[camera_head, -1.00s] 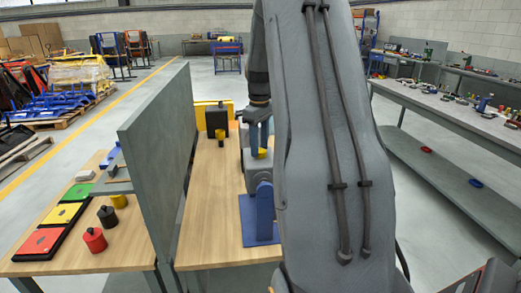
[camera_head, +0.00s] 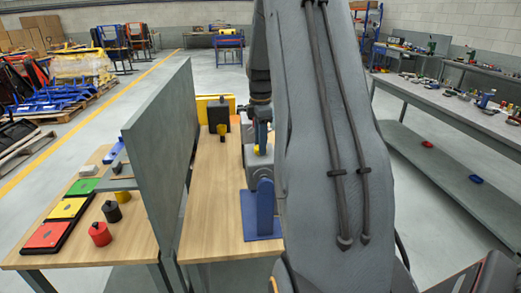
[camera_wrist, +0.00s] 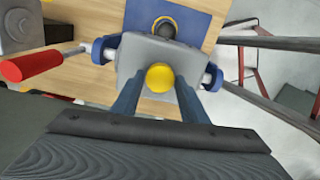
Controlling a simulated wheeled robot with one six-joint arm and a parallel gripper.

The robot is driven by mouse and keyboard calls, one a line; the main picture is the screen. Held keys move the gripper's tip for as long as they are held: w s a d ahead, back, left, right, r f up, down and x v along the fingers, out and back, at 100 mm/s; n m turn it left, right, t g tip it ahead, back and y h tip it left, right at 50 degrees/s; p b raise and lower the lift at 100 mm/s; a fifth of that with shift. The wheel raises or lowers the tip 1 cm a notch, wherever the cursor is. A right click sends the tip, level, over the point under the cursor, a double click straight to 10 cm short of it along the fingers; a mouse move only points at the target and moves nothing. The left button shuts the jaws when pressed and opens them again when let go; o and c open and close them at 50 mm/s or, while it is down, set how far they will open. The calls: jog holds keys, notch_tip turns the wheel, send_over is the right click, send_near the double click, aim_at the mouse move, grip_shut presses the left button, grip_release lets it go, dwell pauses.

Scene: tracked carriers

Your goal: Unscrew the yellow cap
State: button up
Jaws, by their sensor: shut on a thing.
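The yellow cap (camera_wrist: 159,77) sits on top of a grey housing (camera_wrist: 133,58) in the wrist view. In the head view the cap (camera_head: 257,150) shows just under my gripper (camera_head: 260,143), and the housing (camera_head: 259,170) stands on the wooden bench behind an upright blue bracket (camera_head: 265,207). In the wrist view my gripper (camera_wrist: 159,82) has its blue fingers on opposite sides of the cap and is shut on it. Blue clamps (camera_wrist: 212,76) hold the housing at its sides. The cap's underside and thread are hidden.
A grey upright panel (camera_head: 165,150) borders the bench on the left. A black container (camera_head: 218,115) and a small yellow-topped object (camera_head: 222,131) stand farther back. A red handle (camera_wrist: 32,64) sticks out left of the housing. Bare wood (camera_head: 213,210) lies left of the bracket.

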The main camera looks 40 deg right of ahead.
dwell(0.3)
jog(key=n, duration=0.4)
jog(key=shift+s, duration=0.1)
jog(key=n, duration=0.6)
jog(key=o, duration=0.7)
jog(key=shift+d, duration=0.1)
jog(key=shift+o, duration=0.2)
